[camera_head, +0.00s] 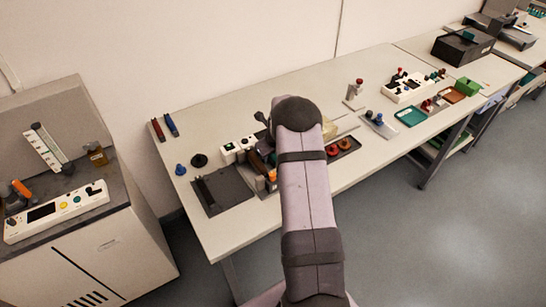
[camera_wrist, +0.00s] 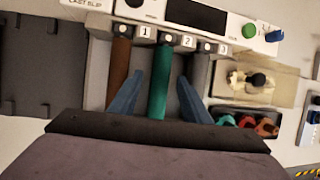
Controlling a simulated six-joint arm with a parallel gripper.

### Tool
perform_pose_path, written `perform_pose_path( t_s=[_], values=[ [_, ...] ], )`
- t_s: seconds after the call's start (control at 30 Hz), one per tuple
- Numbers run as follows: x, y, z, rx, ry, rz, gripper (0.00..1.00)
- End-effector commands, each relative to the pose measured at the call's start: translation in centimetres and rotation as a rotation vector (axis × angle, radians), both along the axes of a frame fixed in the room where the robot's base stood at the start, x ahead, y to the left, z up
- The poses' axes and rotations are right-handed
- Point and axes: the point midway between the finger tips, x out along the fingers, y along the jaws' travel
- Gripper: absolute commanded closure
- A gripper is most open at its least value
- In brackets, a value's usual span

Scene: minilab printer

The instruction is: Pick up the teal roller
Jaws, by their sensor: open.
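My gripper (camera_wrist: 160,76) is open, with one blue finger on each side of the teal roller. A gap shows between each finger and the roller. In the head view, my arm hides the roller and most of the device.
A brown roller (camera_wrist: 120,72) lies in the slot labelled 1, close to my left finger. A dark flat plate (camera_wrist: 38,70) is at left. A tray with teal and red pieces (camera_wrist: 245,122) is at right.

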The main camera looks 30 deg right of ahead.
Motion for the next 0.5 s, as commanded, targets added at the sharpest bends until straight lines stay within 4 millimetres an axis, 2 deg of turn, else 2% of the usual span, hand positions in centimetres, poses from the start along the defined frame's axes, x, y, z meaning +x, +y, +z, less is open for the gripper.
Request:
perform_pose_path(
  t_s=[0.47,0.5],
  values=[
    [0.01,0.00,-0.21,0.000,0.000,0.000,0.56],
    [0.01,0.00,-0.20,0.000,0.000,0.000,0.66]
  ],
)
